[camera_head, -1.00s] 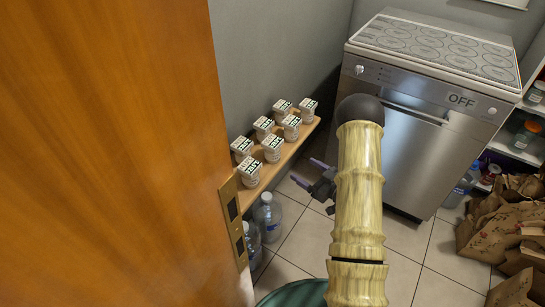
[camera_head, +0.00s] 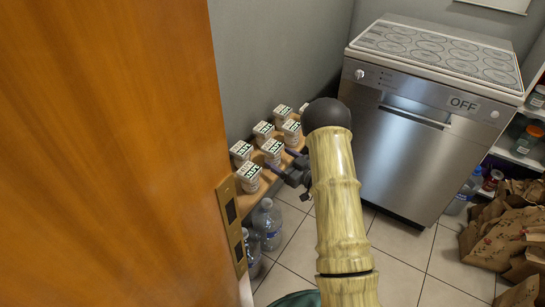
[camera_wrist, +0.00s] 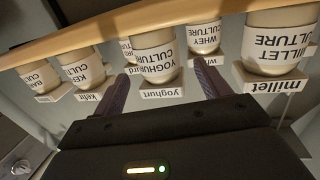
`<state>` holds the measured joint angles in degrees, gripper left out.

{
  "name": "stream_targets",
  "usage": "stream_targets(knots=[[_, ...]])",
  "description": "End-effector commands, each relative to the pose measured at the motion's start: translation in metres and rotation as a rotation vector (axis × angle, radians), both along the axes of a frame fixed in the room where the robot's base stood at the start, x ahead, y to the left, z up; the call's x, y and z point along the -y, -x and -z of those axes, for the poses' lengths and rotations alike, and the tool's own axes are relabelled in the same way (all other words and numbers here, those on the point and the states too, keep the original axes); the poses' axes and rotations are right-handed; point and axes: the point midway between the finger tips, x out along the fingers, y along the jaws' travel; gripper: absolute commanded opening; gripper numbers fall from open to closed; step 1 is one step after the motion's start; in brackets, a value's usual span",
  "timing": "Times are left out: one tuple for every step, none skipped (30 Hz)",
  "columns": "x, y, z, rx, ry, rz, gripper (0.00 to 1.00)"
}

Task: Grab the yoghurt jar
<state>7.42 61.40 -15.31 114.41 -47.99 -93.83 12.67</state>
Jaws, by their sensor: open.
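The yoghurt jar (camera_wrist: 152,64) is a pale jar with a white label and a square lid marked "yoghurt". It stands on the wooden shelf (camera_wrist: 75,39), which appears upside down in the wrist view. My gripper (camera_wrist: 161,70) is open, with one dark finger on each side of the jar in that view; contact cannot be told. In the head view my gripper (camera_head: 281,162) is at the shelf's front edge, beside a front-row jar (camera_head: 273,156). The labels are too small to read there.
The millet jar (camera_wrist: 275,45), kefir jar (camera_wrist: 83,68) and whey jar (camera_wrist: 205,37) stand close around. A wooden door (camera_head: 110,150) fills the left. Water bottles (camera_head: 268,224) stand under the shelf. A dishwasher (camera_head: 400,150) and paper bags (camera_head: 495,238) are at right.

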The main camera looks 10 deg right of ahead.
Motion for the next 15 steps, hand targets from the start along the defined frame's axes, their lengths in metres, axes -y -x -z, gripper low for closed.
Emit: stream_targets(knots=[[-0.0038, -0.0053, 0.0014, 0.001, 0.0, -0.001, 0.75], [-0.0053, -0.0075, 0.0014, 0.001, 0.001, -0.001, 0.75], [-0.0066, -0.0094, 0.0011, 0.001, 0.001, -0.001, 0.75], [-0.0071, -0.0102, 0.0009, 0.001, 0.001, 0.0, 0.75], [-0.0072, -0.0107, 0.0007, 0.0, 0.0, 0.0, 0.75], [-0.0071, -0.0109, 0.0004, 0.0, 0.0, 0.001, 0.75], [-0.007, -0.0108, 0.0003, 0.0, 0.0, 0.001, 0.75], [-0.0069, -0.0107, 0.0003, 0.0, 0.0, 0.001, 0.75], [-0.0068, -0.0106, 0.0002, 0.0, 0.0, 0.001, 0.75], [-0.0068, -0.0106, 0.0002, 0.0, 0.0, 0.001, 0.75], [-0.0068, -0.0105, 0.0002, 0.0, 0.0, 0.001, 0.75], [-0.0068, -0.0106, 0.0003, 0.0, 0.0, 0.001, 0.75], [-0.0072, -0.0109, 0.0005, 0.0, 0.0, 0.001, 0.75], [-0.0078, -0.0118, 0.0006, 0.0, 0.0, 0.0, 0.75], [-0.0091, -0.0136, 0.001, 0.001, 0.001, 0.0, 0.75]])
